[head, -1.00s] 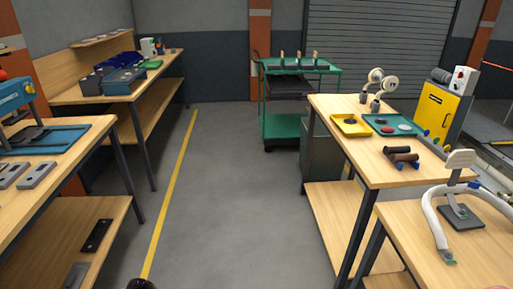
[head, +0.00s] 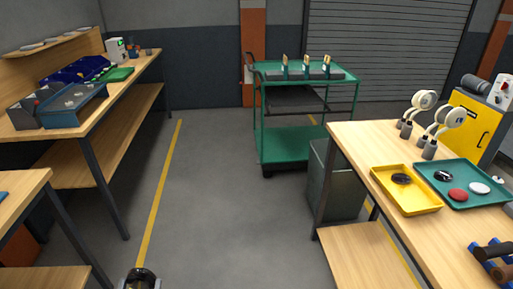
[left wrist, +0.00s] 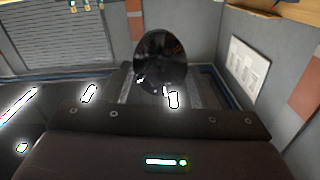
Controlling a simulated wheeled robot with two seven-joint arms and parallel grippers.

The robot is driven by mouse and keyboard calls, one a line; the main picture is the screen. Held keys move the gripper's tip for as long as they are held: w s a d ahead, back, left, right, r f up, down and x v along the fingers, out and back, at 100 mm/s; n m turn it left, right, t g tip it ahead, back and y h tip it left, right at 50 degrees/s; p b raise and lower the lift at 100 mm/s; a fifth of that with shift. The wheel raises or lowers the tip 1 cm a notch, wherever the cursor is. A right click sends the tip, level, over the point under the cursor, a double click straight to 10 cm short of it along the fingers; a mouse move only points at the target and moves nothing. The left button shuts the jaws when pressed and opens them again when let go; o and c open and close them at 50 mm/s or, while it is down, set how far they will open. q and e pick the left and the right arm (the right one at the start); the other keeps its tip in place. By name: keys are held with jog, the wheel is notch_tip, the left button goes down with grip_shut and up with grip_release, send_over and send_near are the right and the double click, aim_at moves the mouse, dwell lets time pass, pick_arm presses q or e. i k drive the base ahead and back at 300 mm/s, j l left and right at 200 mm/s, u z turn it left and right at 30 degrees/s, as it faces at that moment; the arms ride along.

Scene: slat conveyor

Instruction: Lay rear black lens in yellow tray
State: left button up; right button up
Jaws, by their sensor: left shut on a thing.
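My left gripper (head: 141,279) shows only in part at the bottom edge of the head view. In the left wrist view it is shut on a round, glossy black lens (left wrist: 160,58), which stands up between the finger ends. The yellow tray (head: 418,207) lies on the right-hand wooden table, far to the right of this gripper. One black lens (head: 401,179) lies in the yellow tray. The green tray (head: 457,164) beside it holds another black lens (head: 443,176), a red lens (head: 458,195) and a white lens (head: 480,188). My right gripper is out of view.
Lamp-like stands (head: 430,150) rise behind the trays on the right table (head: 375,142). A green cart (head: 300,150) stands ahead, with a grey bin (head: 335,180) near the table. A workbench (head: 130,85) runs along the left. The grey floor between is clear.

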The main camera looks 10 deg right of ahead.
aim_at(411, 200)
jog(key=i+z, duration=0.2)
jog(key=i, duration=0.3)
jog(key=i+z, duration=0.2)
jog(key=i, duration=0.25)
jog(key=i+j+z, duration=0.2)
jog(key=i, duration=0.3)
jog(key=i+j+z, duration=0.2)
jog(key=i, duration=0.3)
jog(key=z, duration=0.4)
jog(key=i+z, duration=0.1)
jog(key=z, duration=0.3)
jog(key=i+z, duration=0.1)
jog(key=z, duration=0.35)
jog(key=j+z, duration=0.1)
jog(key=z, duration=0.7)
jog(key=j+z, duration=0.1)
jog(key=z, duration=1.1)
jog(key=i+j, duration=0.05)
